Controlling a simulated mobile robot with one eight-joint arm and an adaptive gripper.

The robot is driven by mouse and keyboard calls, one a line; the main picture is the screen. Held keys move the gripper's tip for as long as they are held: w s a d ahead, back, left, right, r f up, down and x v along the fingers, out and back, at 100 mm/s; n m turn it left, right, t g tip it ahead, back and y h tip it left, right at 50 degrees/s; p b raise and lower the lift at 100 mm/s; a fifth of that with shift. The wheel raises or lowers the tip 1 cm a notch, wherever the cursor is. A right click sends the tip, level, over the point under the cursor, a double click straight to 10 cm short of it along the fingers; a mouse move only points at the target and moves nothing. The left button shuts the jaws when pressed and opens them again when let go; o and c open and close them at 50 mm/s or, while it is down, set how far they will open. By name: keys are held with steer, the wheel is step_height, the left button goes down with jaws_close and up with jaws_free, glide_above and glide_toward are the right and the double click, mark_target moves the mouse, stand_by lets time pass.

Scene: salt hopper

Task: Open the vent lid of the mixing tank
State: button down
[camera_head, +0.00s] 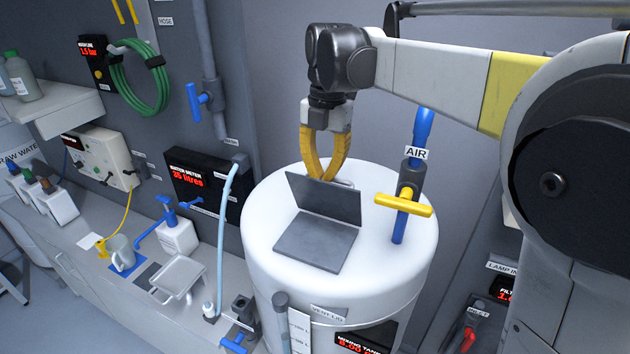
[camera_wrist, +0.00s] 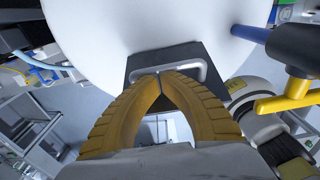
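The white mixing tank (camera_head: 262,215) stands upright in the middle of the head view. Its vent lid (camera_head: 322,198) is a dark grey panel raised on a hinge, tilted up from a flat dark square (camera_head: 315,243) on the tank top. In the wrist view, a pale bracket handle (camera_wrist: 192,68) sits on the dark lid plate (camera_wrist: 211,86). My gripper (camera_head: 322,178) is at the raised lid's far side, near its top edge. In the wrist view its yellow fingertips (camera_wrist: 160,75) meet at the handle bar. I cannot tell whether they touch it.
A blue air pipe with a yellow valve handle (camera_head: 404,205) rises close to the right of the lid. A pale blue hose (camera_head: 224,225) runs down left of the tank.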

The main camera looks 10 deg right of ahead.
steer(key=shift+w+d, duration=0.3)
steer(key=shift+w, duration=0.2)
steer(key=shift+w+d, duration=0.3)
steer(key=shift+w, duration=0.2)
steer(key=shift+r, duration=0.1)
